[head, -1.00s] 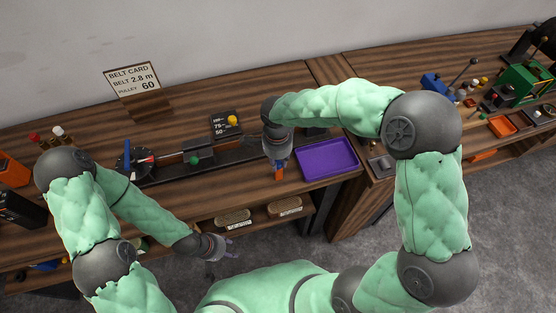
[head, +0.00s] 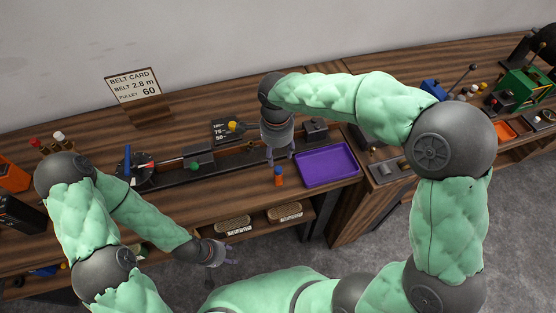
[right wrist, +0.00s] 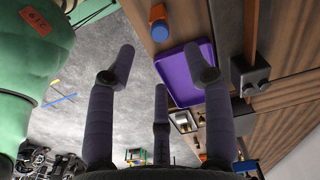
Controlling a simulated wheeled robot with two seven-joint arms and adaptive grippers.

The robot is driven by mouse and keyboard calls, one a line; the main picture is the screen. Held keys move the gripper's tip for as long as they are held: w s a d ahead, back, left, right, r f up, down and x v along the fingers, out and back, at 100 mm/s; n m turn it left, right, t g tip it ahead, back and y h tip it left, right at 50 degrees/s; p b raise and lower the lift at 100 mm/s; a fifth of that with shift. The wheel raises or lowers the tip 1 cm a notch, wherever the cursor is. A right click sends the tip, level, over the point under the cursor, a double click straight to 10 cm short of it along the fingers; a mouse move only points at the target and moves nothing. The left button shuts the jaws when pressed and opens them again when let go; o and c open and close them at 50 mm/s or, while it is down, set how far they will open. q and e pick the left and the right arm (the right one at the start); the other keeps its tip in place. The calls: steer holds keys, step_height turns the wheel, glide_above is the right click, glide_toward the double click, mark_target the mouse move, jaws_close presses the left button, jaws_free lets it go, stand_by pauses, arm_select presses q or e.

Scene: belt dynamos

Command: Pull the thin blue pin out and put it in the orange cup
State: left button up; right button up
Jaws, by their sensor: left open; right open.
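The orange cup (head: 279,181) stands on the bench left of the purple tray. A blue part shows at its top; I cannot tell whether that is a pin in it or part of the cup. The cup also shows in the right wrist view (right wrist: 158,12). My right gripper (head: 281,156) is open just behind and above the cup, with nothing between its fingers (right wrist: 165,80). A thin blue upright piece (head: 127,152) stands by the dark round dial at the left; I cannot tell whether it is the pin. My left gripper (head: 226,262) is open and empty before the bench front.
The purple tray (head: 327,166) lies empty right of the cup. A dark rail with a green-and-black block (head: 197,158) runs along the bench. A dark block (head: 315,130) stands behind the tray. Brushes (head: 285,212) lie on the lower shelf. A belt card (head: 134,86) stands at the back.

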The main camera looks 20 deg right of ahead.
steer(key=shift+r, duration=1.8)
